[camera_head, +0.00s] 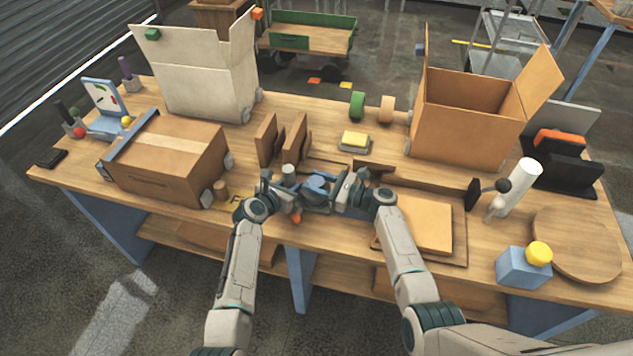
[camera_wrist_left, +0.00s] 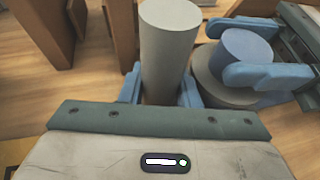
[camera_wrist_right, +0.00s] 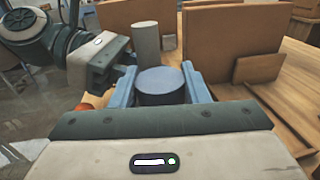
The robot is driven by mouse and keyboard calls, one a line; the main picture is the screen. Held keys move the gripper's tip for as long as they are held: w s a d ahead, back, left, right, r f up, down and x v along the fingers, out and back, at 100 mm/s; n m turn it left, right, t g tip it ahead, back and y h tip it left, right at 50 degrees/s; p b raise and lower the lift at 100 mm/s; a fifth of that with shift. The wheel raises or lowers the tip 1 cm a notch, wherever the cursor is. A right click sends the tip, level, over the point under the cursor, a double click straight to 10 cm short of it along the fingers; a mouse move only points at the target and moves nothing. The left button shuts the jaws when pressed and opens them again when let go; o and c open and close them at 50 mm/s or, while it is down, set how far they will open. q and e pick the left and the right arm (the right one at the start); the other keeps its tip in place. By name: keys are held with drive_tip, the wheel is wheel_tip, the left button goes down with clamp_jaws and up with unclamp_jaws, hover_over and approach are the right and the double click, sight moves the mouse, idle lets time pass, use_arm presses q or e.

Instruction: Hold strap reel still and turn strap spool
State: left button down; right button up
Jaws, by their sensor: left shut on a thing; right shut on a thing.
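The strap reel shows as a plain grey upright cylinder (camera_wrist_left: 168,45) in the left wrist view, and its top shows in the head view (camera_head: 289,170). My left gripper (camera_head: 277,188) is shut around it low down, one finger on each side. Beside it is the strap spool, a short dark blue cylinder (camera_wrist_right: 162,87) above a wider grey round part (camera_wrist_left: 213,75). My right gripper (camera_head: 337,186) is shut on the spool from the side, its blue fingers along both flanks. The fingers partly hide the lower spool, and I cannot tell how reel and spool join.
Upright brown boards (camera_head: 267,140) stand just behind the grippers. A taped carton (camera_head: 170,165) is at the left, and an open carton (camera_head: 460,130) at the back right. A flat tray (camera_head: 462,250) lies right of my right gripper. A yellow-topped block (camera_head: 354,141) sits behind.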

drive_tip(key=m+t+h, duration=0.3)
drive_tip(key=t, duration=0.1)
drive_tip(key=shift+s+a+m+t, duration=0.1)
drive_tip(key=shift+m+t, duration=0.3)
drive_tip(key=shift+m+t+h, duration=1.2)
drive_tip(key=shift+m+h, duration=0.1)
drive_tip(key=shift+h, duration=0.6)
drive_tip(key=o, duration=1)
drive_tip(key=shift+c, duration=0.2)
drive_tip(key=v, duration=1.2)
